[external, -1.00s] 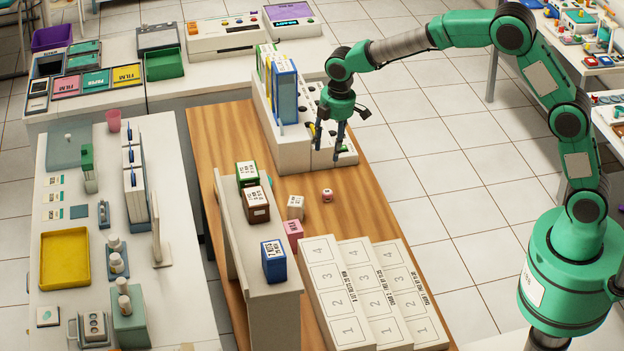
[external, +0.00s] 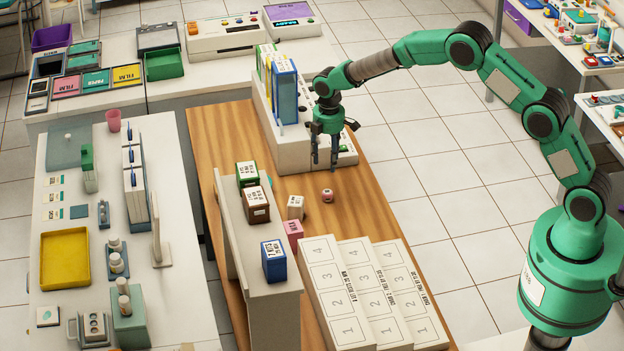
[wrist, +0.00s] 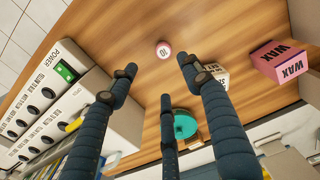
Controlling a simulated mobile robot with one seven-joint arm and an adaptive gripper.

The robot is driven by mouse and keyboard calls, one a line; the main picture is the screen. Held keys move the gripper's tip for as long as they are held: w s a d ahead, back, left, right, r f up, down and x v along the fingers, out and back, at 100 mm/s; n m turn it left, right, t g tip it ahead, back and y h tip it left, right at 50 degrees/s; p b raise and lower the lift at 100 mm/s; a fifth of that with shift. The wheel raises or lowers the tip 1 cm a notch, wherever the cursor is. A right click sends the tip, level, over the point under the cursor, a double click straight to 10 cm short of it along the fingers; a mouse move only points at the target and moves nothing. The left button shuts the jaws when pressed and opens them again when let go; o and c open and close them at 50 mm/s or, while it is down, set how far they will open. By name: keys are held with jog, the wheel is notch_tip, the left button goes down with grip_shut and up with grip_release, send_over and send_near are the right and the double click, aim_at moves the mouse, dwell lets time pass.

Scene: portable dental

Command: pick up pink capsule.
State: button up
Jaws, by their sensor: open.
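The pink capsule (external: 327,195) is a small round pink-and-white piece on the wooden table, just in front of the grey-white rack unit. In the wrist view the capsule (wrist: 164,50) shows a round label that reads 10. My gripper (external: 324,167) points down above the table, a little behind and above the capsule. In the wrist view my gripper (wrist: 157,68) has its fingers spread with nothing between them. The capsule appears just beyond the fingertips, apart from them.
A small white box (external: 296,206) and a pink WAX box (external: 293,231) lie near the capsule. A raised shelf (external: 262,300) carries green, brown and blue boxes. The rack unit (external: 295,155) with binders stands behind. Numbered white trays (external: 340,285) lie in front. Bare wood lies right of the capsule.

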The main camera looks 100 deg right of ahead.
aim_at(327, 191)
jog(key=shift+f, duration=0.15)
notch_tip(327, 191, down, 8)
jog(key=shift+f+b, duration=0.1)
jog(key=shift+b, duration=0.35)
jog(key=shift+f, duration=0.15)
jog(key=shift+w+a+f+b, duration=0.1)
jog(key=shift+a+f+b, duration=0.1)
jog(key=shift+f, duration=1.05)
jog(key=shift+w+a+f+b, duration=0.1)
jog(key=shift+a+f+b, duration=0.1)
jog(key=shift+f, duration=1.05)
jog(key=c, duration=1)
